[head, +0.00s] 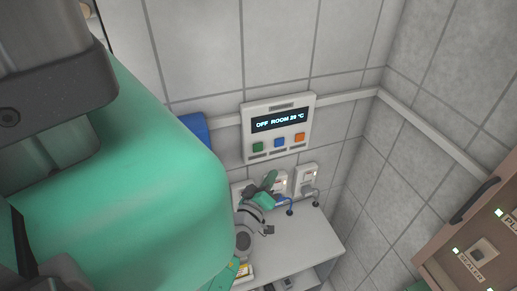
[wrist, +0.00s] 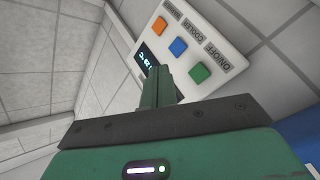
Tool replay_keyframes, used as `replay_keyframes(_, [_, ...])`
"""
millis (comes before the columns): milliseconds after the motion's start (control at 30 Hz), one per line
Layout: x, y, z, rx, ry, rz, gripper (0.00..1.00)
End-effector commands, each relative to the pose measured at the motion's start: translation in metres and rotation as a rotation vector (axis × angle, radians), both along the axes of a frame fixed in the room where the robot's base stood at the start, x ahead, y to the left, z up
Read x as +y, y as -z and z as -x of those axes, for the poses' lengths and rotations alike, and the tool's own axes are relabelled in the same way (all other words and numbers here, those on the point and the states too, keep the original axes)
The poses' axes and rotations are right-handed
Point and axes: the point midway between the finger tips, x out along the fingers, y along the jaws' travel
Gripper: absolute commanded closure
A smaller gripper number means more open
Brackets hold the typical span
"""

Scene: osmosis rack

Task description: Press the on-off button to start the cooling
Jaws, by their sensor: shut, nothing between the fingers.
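A white control panel (head: 251,104) hangs on the tiled wall; its dark display (head: 279,120) reads "OFF ROOM 28 °C". Below the display are a green button (head: 257,146), a blue button (head: 279,142) and an orange button (head: 299,137). In the wrist view, the green button (wrist: 199,73) sits beside the label ON/OFF, with the blue button (wrist: 178,47) next to it. My gripper (head: 271,178) is below the panel in the head view. Its fingers (wrist: 159,72) are shut and empty, appearing left of the green button in the wrist view; contact with the panel is not visible.
White wall sockets (head: 307,179) with plugs and cables are below the panel, above a grey counter (head: 310,242). A blue object (head: 194,127) is left of the panel. A brown cabinet (head: 470,235) with a dark handle is at the right.

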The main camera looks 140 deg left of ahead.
Motion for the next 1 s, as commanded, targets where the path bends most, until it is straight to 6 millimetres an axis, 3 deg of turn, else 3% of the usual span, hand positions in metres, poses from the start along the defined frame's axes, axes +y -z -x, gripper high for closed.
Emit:
replay_keyframes(433, [0.000, 0.002, 0.006, -0.002, -0.007, -0.001, 1.00])
replay_keyframes(1000, [0.027, 0.003, 0.074, -0.002, -0.005, 0.000, 1.00])
